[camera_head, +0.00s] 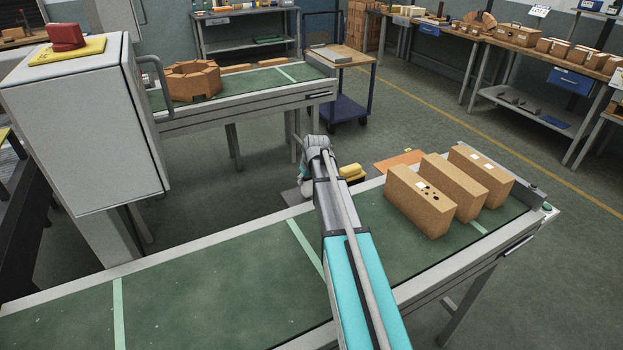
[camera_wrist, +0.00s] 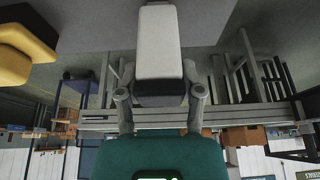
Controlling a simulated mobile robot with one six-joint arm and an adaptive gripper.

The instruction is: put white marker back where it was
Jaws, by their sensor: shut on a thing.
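The white marker (camera_wrist: 157,45) is a pale block with a dark end in the wrist view. My gripper (camera_wrist: 160,88) is shut on it, one finger on each side. The marker's far end overlaps a plain grey surface (camera_wrist: 225,18); I cannot tell whether it touches. In the head view my arm reaches past the far edge of the green-topped conveyor. My gripper and the marker are mostly hidden there behind the wrist.
A yellow and black block (camera_wrist: 25,45) is at the upper left of the wrist view; a yellow object (camera_head: 350,172) shows beside my wrist in the head view. Several tan bricks (camera_head: 418,203) stand on the conveyor (camera_head: 220,275) to the right. A grey cabinet (camera_head: 85,125) stands left.

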